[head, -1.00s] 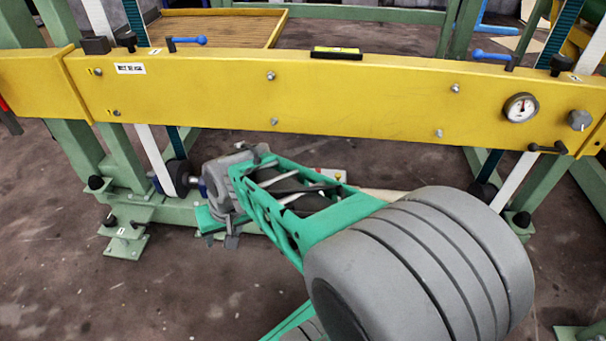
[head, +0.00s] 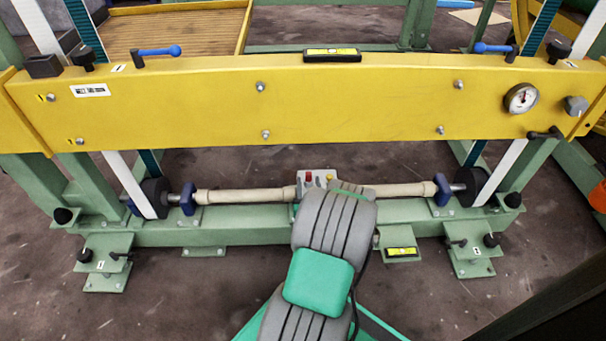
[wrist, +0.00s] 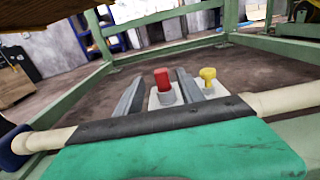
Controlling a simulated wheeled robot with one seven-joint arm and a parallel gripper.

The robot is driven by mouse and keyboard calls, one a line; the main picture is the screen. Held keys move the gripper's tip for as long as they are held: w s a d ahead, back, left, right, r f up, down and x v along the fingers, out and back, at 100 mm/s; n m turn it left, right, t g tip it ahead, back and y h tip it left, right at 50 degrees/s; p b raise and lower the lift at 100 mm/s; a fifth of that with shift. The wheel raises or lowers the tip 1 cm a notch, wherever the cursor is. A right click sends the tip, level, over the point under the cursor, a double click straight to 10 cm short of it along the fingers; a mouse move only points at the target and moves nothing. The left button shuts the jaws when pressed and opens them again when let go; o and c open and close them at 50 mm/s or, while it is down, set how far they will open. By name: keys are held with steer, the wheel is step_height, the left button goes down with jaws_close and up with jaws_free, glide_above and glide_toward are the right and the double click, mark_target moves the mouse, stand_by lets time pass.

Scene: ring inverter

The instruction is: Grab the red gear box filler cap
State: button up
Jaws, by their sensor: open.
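The red filler cap (head: 308,177) sits on a small light grey gear box (head: 302,190) at the middle of the low rail. In the wrist view the red cap (wrist: 162,78) stands upright on its grey collar. My gripper (wrist: 160,74) is open, with one grey finger to the left of the cap and one to the right. The cap appears between them with gaps on both sides; how far it lies ahead of the fingertips I cannot tell. A yellow cap (wrist: 208,76) stands just right of the right finger.
A yellow beam (head: 350,100) with a gauge (head: 521,98) and blue-handled levers crosses above the rail. Cream rods (head: 240,195) run out on both sides of the box, ending at blue discs. Green frame posts stand at the sides.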

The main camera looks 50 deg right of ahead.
mark_target(310, 177)
steer(key=shift+w+d+f, duration=0.1)
steer(key=shift+w+d, duration=0.15)
steer(key=shift+d, duration=0.1)
steer(key=shift+w+d, duration=0.15)
steer(key=shift+d, duration=0.6)
steer(key=shift+w+d+b, duration=0.35)
steer(key=shift+w+b, duration=0.15)
steer(key=shift+b, duration=0.05)
steer(key=shift+b+x, duration=0.4)
steer(key=shift+x, duration=1.55)
steer(key=shift+w+a, duration=0.15)
jaws_close()
